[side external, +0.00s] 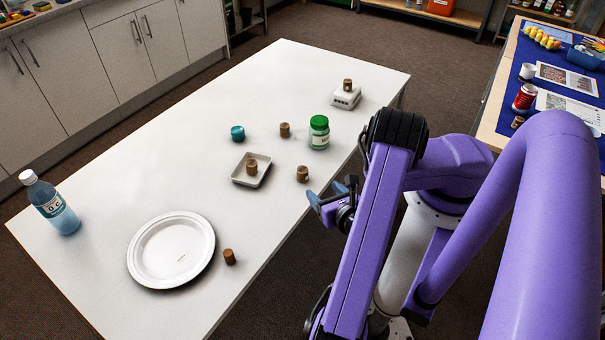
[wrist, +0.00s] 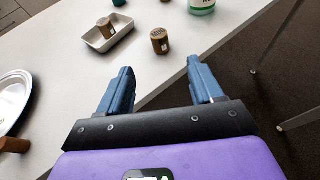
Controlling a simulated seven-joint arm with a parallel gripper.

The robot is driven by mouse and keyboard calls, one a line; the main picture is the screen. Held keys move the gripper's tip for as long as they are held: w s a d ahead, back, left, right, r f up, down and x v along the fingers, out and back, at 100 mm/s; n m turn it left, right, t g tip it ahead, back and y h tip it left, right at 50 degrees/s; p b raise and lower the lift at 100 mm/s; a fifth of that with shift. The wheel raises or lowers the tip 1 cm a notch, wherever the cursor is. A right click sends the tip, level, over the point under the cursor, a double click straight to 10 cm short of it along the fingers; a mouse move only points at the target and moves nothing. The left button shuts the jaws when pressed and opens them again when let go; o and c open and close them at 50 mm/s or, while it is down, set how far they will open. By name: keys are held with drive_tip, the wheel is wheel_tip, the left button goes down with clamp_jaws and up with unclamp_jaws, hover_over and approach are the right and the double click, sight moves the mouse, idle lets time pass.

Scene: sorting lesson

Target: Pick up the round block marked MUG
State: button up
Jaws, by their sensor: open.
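Several small round brown blocks are on the white table. One block (side external: 302,173) stands near the right edge, closest to my gripper (side external: 330,194). In the wrist view this block (wrist: 159,40) has marks on its side, too small to read surely. Another block (side external: 251,167) stands in a small white dish (side external: 239,181). Others are a block (side external: 285,129) behind it, a block (side external: 347,83) on a white box, and a darker block (side external: 229,257) beside the plate. I cannot tell which is marked MUG. My gripper (wrist: 159,68) is open and empty, apart from the nearest block.
A white plate (side external: 171,250) and a bottle with blue liquid (side external: 51,205) are at the near left. A green-lidded jar (side external: 319,133), a teal round thing (side external: 237,132) and the white box (side external: 346,97) stand farther back. The table's left middle is clear.

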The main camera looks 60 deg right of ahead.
sight(305, 174)
drive_tip(key=shift+x, duration=7.55)
drive_tip(key=shift+a, duration=0.1)
drive_tip(key=shift+c, duration=0.3)
drive_tip(key=c, duration=1)
